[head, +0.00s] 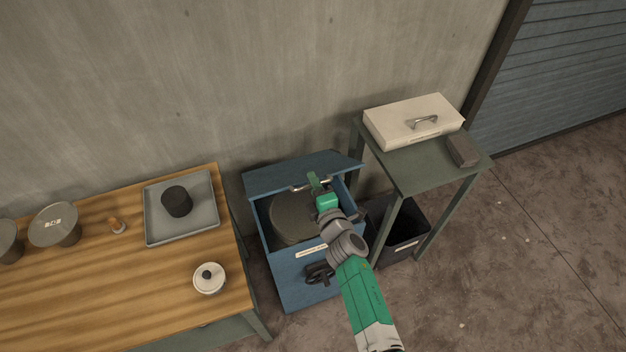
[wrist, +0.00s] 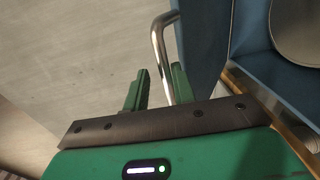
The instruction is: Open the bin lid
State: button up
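The blue bin (head: 300,280) stands on the floor right of the wooden table. Its blue lid (head: 280,178) is raised at the back, and the bin's inside is exposed. A metal bar handle (head: 299,189) is on the lid's edge. My gripper (head: 314,181) is at this handle, above the bin. In the wrist view, the handle (wrist: 157,42) runs down between the fingers of my gripper (wrist: 161,70), closer to the right finger. The fingers are apart. The blue lid (wrist: 198,40) shows right of the handle. My gripper hides part of the handle and lid in the head view.
A dark round object (head: 291,218) sits inside the bin. The green side table (head: 412,170) with a cream box (head: 408,122) stands close on the right, above a black bin (head: 405,230). The wooden table (head: 110,285) is on the left. The right floor is clear.

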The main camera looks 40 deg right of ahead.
jog(key=s+a+r+p, duration=0.2)
jog(key=s+r+p, duration=0.1)
jog(key=s+p, duration=0.3)
jog(key=shift+s+r+p, duration=0.25)
jog(key=shift+r+p, duration=0.05)
jog(key=shift+p, duration=0.8)
